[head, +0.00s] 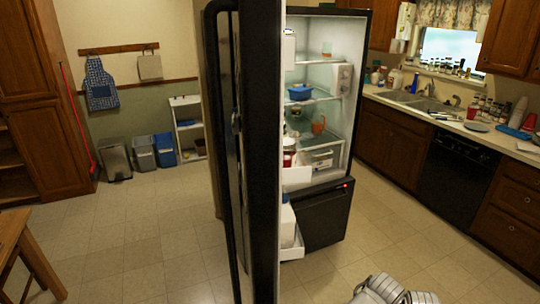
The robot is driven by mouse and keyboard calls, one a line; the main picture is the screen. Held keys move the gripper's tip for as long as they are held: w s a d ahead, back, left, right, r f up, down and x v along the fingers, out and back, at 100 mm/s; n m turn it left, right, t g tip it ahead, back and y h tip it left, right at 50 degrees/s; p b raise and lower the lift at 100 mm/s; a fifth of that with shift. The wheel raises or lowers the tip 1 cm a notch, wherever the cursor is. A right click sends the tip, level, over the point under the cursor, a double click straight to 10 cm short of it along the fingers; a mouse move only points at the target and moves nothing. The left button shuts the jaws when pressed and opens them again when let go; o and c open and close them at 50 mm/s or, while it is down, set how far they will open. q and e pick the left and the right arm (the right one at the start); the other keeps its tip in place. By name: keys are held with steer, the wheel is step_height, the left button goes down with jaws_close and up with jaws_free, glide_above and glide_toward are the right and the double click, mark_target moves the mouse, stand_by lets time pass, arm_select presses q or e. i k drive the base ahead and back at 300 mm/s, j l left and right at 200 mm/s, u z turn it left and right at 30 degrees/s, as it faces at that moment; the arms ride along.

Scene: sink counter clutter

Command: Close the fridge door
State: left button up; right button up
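The black fridge door (262,150) stands wide open and is seen nearly edge-on, tall in the middle of the head view. A dark handle (237,122) shows on its left, outer side. The fridge body (357,80) is behind and to the right, its lit inside showing shelves with a blue bowl (301,92), an orange jug (318,124) and other food. White door bins (296,177) stick out from the door's inner side. Part of my own pale grey arm shows at the bottom right, apart from the door in the picture. Neither gripper can be made out.
Tiled floor is clear left of the door and between fridge and counter. A wooden table (14,232) stands at the left edge. Bins (143,153) line the back wall. The right counter (455,118) holds a sink and clutter above a black dishwasher (456,178).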

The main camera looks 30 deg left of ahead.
mark_target(262, 53)
steer(key=k+j+u, duration=0.3)
steer(key=u, duration=0.15)
steer(key=k+j+u, duration=0.45)
